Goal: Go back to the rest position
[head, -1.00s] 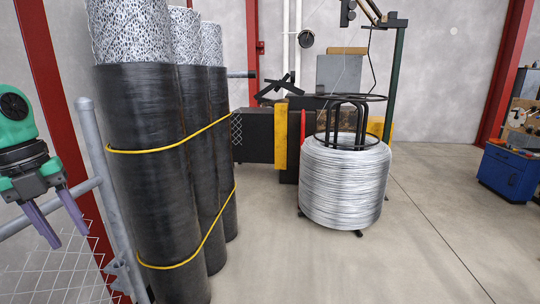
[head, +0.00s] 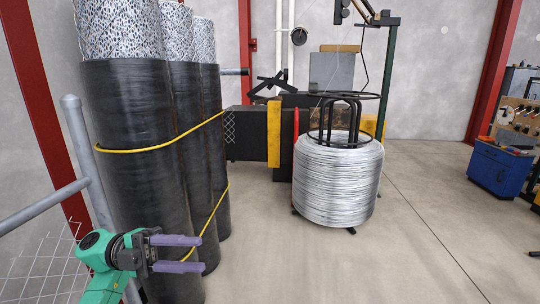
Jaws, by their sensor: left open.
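My left gripper (head: 187,254) is at the lower left of the head view, on a green and black arm.
The rolls stand upright, bound with yellow straps. A grey pipe post (head: 84,150) with wire mesh is at the left. A wire coil (head: 337,180) stands mid-floor before a dark machine (head: 248,135). A blue cabinet (head: 500,168) is at the right. The floor (head: 420,230) between is clear.

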